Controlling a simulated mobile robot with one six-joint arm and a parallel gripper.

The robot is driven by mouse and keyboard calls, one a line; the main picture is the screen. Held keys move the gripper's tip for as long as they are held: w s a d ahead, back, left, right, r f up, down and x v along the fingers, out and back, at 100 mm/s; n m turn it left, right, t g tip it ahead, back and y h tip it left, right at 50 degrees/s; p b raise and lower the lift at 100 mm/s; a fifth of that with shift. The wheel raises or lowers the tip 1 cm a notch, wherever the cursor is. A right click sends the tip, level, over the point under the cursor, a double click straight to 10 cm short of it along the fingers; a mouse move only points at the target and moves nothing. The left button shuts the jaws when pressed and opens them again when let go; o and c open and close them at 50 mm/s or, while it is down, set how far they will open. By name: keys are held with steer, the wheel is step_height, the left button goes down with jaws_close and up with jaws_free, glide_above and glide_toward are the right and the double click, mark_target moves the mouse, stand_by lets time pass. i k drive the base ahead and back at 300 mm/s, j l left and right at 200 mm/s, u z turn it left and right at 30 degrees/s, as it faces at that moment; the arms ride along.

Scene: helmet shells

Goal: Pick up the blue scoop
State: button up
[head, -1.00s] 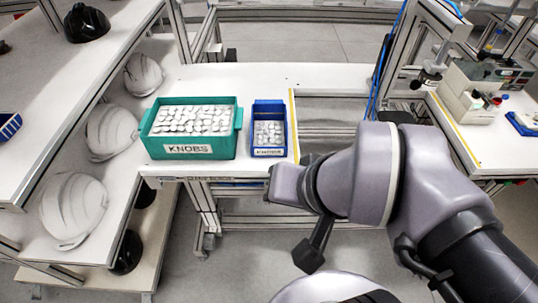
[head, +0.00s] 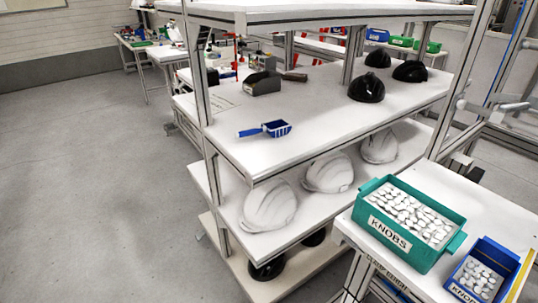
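The blue scoop (head: 265,130) lies on the white upper shelf (head: 300,140) of the rack, left of the middle of the head view. Its blue handle points left, close to the shelf's front left edge, and its slotted head is at the right. Nothing touches it. My gripper is not in the head view now, so I cannot see its state.
A grey bin (head: 262,83) stands behind the scoop. Black helmet shells (head: 367,88) sit to the right; white shells (head: 270,206) are on the shelf below. A green knob box (head: 408,222) and a blue box (head: 480,272) stand at right. Open floor (head: 90,180) lies left.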

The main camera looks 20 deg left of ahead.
mark_target(261, 131)
steer(key=u, duration=1.1)
steer(key=i+l+u, duration=0.1)
steer(key=i+u, duration=0.2)
steer(key=i+l+u, duration=0.25)
steer(key=i, duration=0.25)
steer(key=i+l+u, duration=0.15)
steer(key=i+u, duration=0.15)
steer(key=i, duration=0.1)
